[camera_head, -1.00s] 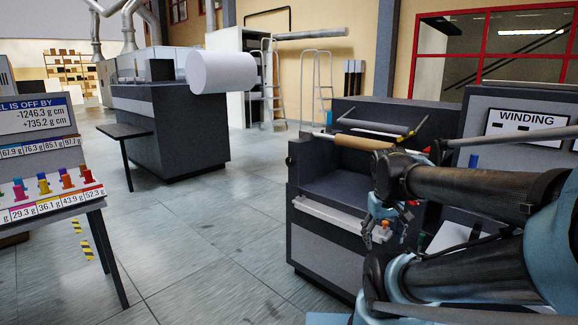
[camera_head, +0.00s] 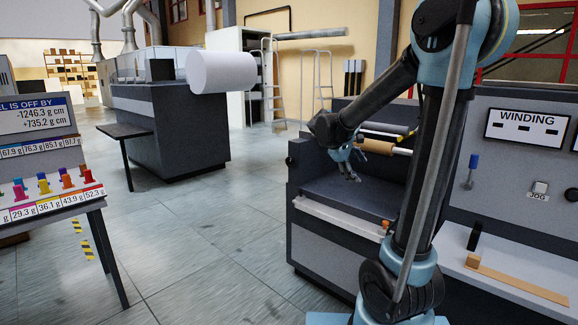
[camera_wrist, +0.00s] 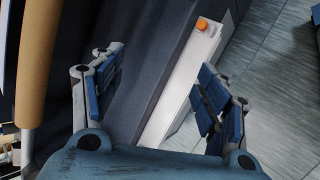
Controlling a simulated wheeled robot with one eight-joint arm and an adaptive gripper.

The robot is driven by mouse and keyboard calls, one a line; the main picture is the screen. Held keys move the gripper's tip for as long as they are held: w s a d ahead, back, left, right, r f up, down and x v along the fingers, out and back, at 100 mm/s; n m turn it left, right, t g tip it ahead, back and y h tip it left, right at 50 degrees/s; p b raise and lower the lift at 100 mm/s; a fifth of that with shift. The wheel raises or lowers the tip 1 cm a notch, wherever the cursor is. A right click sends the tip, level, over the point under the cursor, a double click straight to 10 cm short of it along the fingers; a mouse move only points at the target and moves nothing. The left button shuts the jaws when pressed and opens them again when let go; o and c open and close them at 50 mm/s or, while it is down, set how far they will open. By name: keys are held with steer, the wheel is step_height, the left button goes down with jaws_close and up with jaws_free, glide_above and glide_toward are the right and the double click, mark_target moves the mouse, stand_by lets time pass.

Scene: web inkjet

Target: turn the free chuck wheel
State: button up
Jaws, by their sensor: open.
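My gripper (camera_head: 347,168) hangs open and empty over the dark bed of the winding machine (camera_head: 355,195), in front of the brown core. In the wrist view my gripper's blue-padded fingers (camera_wrist: 160,85) are spread wide with nothing between them but the machine's surface behind. A small dark round part (camera_head: 291,162) sits on the machine's left end, left of my gripper and apart from it. I cannot tell if it is the free chuck wheel. The brown core (camera_head: 378,147) lies on a shaft, partly hidden by my arm; it also shows at the wrist view's left edge (camera_wrist: 36,70).
A pale front ledge (camera_head: 330,213) carries an orange knob (camera_head: 386,225), also in the wrist view (camera_wrist: 202,24). The WINDING panel (camera_head: 527,126) stands right, with a JOG button (camera_head: 539,188). Open floor (camera_head: 220,230) lies left of the machine. A weights table (camera_head: 60,210) stands far left.

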steer(key=w+a+n+t+h, duration=0.1)
steer(key=w+a+n+t, duration=0.15)
steer(key=w+a, duration=0.65)
steer(key=n+t+h, duration=0.3)
steer(key=n+t, duration=0.4)
steer(key=n, duration=0.3)
glide_toward(289, 162)
steer(key=x, duration=1)
steer(key=shift+w, duration=0.15)
steer(key=c, duration=1.1)
